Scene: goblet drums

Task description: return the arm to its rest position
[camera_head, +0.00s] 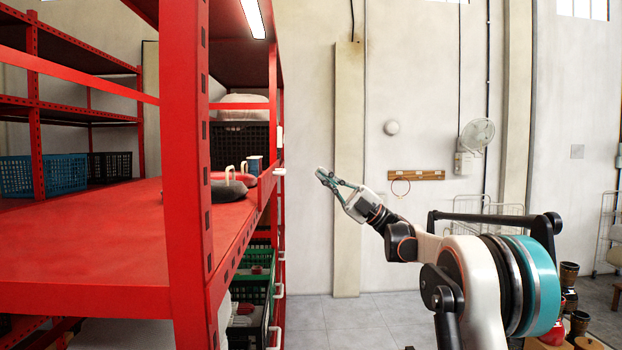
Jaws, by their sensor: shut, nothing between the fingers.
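My gripper (325,178) is near the middle of the head view, at the end of my arm. The arm comes in from the lower right and reaches up and to the left. The fingers are together and nothing shows between them. The gripper is in free air, to the right of the red shelf rack (189,200) and apart from it. The pale wall lies behind it.
The rack's red shelf (90,245) holds dark and red items with light handles and a blue cup (255,165). Green crates (250,290) sit below. Goblet drums (569,275) stand at the far right. Open floor (330,318) lies between rack and arm.

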